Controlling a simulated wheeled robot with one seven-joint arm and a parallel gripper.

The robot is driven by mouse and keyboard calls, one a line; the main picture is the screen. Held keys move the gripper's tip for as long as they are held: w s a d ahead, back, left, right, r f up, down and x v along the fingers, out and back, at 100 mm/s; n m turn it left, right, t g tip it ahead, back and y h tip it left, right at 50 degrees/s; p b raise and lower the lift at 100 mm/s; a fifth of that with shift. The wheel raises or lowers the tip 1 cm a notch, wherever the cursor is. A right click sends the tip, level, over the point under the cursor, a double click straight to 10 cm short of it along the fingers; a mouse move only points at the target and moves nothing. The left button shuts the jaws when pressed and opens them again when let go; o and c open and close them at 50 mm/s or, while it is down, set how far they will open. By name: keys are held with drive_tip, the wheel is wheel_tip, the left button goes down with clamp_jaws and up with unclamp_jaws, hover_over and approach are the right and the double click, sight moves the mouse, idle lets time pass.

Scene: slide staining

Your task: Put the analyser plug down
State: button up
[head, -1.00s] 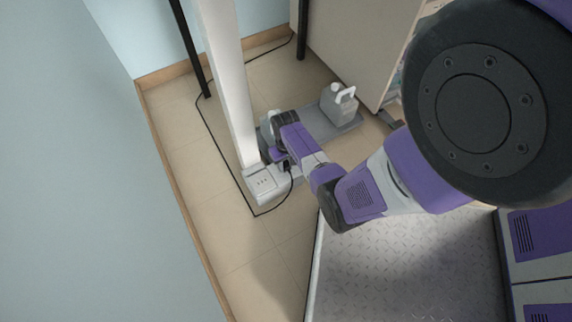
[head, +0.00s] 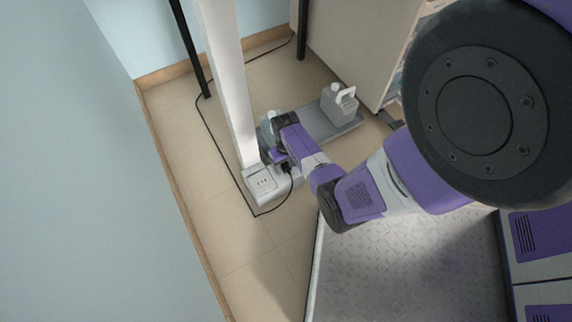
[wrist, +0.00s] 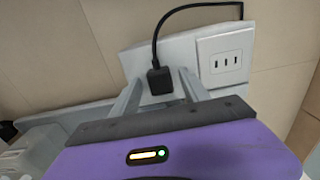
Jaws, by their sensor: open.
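The analyser plug (wrist: 160,80) is a small black block in the wrist view, with a black cable rising from its top and bending right. It sits against the pale grey socket unit (wrist: 180,45), left of a white plate with dark slots. My gripper (wrist: 157,82) is open, one grey finger on each side of the plug, with gaps visible. Whether the plug is seated in an outlet there cannot be told. In the head view the socket unit (head: 268,187) stands low at the foot of a white post, and my wrist partly hides the plug.
The black cable (head: 225,160) runs along the tiled floor beside the wall. A grey jug (head: 340,103) stands on a low grey tray (head: 318,122), with a bluish bottle (head: 267,124) partly behind my arm. The white post (head: 228,85) rises close to my gripper.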

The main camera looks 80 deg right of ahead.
sight(286, 166)
wheel_tip(286, 166, up, 13)
drive_tip(key=p, duration=0.7)
drive_tip(key=a+r+n+t+h, duration=0.2)
drive_tip(key=a+r+n+t, duration=0.1)
drive_tip(key=a, duration=0.7)
drive_tip(key=a+r+n+t+h, duration=0.2)
drive_tip(key=a+r+t, duration=0.1)
drive_tip(key=a, duration=0.6)
drive_tip(key=s+a+r+n+t+y, duration=0.1)
drive_tip(key=a+r+t, duration=0.2)
drive_tip(key=r, duration=0.7)
drive_tip(key=s+a+r+n+t+y, duration=0.1)
drive_tip(key=a+r, duration=0.4)
drive_tip(key=r, duration=0.5)
drive_tip(key=s+a+r+n+t+y, duration=0.2)
drive_tip(key=a+r+t, duration=0.3)
drive_tip(key=r, duration=0.5)
drive_tip(key=shift+s+n, duration=0.5)
drive_tip(key=shift+s, duration=0.2)
drive_tip(key=shift+r, duration=0.1)
wheel_tip(286, 166, up, 27)
drive_tip(key=p, duration=2.7)
